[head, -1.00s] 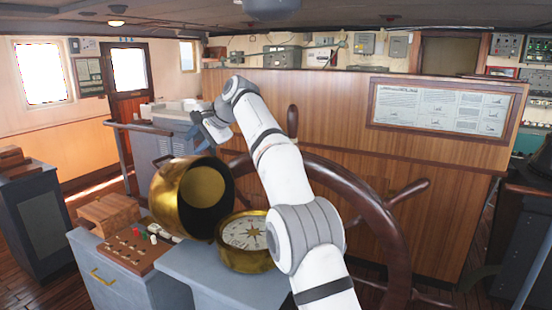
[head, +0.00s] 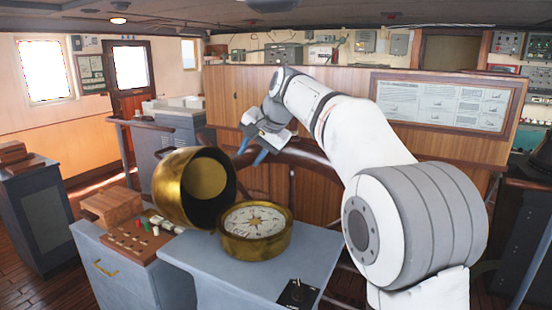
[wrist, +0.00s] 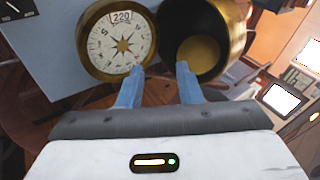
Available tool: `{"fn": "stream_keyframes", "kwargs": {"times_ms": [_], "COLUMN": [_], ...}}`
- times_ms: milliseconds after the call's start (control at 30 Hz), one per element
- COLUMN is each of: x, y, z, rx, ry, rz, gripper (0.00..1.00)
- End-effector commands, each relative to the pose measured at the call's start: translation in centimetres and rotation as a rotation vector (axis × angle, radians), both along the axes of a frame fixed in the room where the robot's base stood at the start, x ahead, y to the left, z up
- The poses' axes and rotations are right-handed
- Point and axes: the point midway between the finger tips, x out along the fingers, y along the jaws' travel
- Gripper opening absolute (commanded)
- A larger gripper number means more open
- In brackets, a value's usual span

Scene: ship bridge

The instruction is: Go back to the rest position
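My gripper (head: 250,152) is in the air behind the brass compass, in front of the ship's wheel and the wood panel. In the wrist view its two blue fingers (wrist: 158,85) stand apart with nothing between them, so it is open and empty. The compass (head: 254,232) has a white dial and sits on the grey console top; its dial also shows in the wrist view (wrist: 118,42). The brass hood (head: 172,190) is tipped open beside the compass on the left, its dark inside facing the compass.
A peg board (head: 138,238) with small coloured pegs and a wooden box (head: 110,206) lie on the console left of the hood. A black switch (head: 298,292) is at the console's front right. The wooden wheel (head: 300,153) stands behind my arm.

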Motion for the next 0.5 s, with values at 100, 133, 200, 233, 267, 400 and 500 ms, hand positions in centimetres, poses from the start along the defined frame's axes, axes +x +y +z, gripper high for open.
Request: {"fn": "stream_keyframes", "kwargs": {"times_ms": [100,133,200,233,267,400,500], "x": [-4.4,-5.5,-8.2,-9.4,-10.7,-16.9,-21.6], "y": [-4.4,-5.3,-7.6,-8.5,-9.4,-13.4,-15.9], "z": [-2.3,-2.9,-4.6,-5.4,-6.1,-10.4,-14.0], "rx": [-0.093,-0.116,-0.171,-0.195,-0.217,-0.324,-0.397], "ry": [-0.01,-0.012,-0.013,-0.015,-0.014,-0.006,0.004], "rz": [0.015,0.021,0.036,0.045,0.053,0.1,0.139], "gripper": [0.32,0.32,0.32,0.32,0.32,0.32,0.32]}}
